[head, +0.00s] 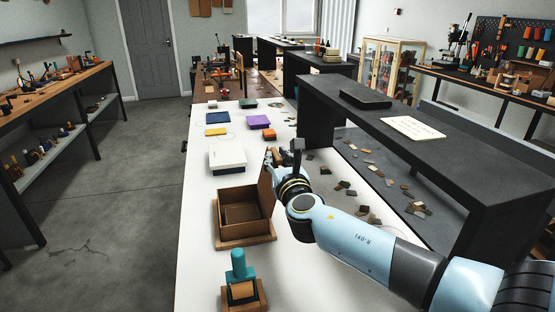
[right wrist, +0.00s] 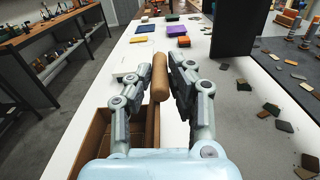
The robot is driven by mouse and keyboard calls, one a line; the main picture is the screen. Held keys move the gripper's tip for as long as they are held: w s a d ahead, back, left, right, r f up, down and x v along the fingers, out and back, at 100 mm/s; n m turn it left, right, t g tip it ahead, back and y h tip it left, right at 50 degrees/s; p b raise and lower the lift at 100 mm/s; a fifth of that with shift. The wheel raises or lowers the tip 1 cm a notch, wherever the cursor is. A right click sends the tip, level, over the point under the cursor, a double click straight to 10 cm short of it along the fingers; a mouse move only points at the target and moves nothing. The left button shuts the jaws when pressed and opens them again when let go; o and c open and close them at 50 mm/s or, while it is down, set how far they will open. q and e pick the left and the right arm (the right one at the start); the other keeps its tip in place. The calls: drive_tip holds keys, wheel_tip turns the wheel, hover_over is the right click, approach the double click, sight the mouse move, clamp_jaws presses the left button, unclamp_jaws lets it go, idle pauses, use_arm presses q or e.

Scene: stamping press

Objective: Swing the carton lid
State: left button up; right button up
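The brown carton (head: 231,240) stands open on the white table, its inside empty. Its lid (head: 265,189) stands roughly upright along the carton's right side. My right gripper (head: 273,158) is at the upper part of the lid, and the arm comes in from the right. In the right wrist view the gripper (right wrist: 158,82) has its fingers apart, with a brown rounded piece (right wrist: 160,78), seemingly the lid's edge, between them, closer to the right finger. Firm contact cannot be made out. The carton (right wrist: 98,135) shows partly behind the left finger. My left gripper is not in view.
A teal-handled stamp (head: 238,262) stands in front of the carton. A white box (head: 227,160) and several coloured pads lie beyond it. A dark raised bench (head: 400,118) runs along the right, with scattered small chips (head: 345,186) below it.

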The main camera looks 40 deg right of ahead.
clamp_jaws()
drive_tip(key=shift+w+a+r, duration=0.1)
drive_tip(key=shift+w+a, duration=0.1)
drive_tip(key=shift+a, duration=0.2)
drive_tip(key=w+a+b, duration=0.2)
drive_tip(key=w+a, duration=0.1)
drive_tip(key=a, duration=0.3)
drive_tip(key=shift+f, duration=0.45)
idle(0.3)
drive_tip(key=shift+a+f, duration=0.15)
drive_tip(key=shift+o, duration=1.1)
unclamp_jaws()
drive_tip(key=shift+w, duration=0.1)
drive_tip(key=o, duration=0.3)
drive_tip(key=shift+w, duration=0.1)
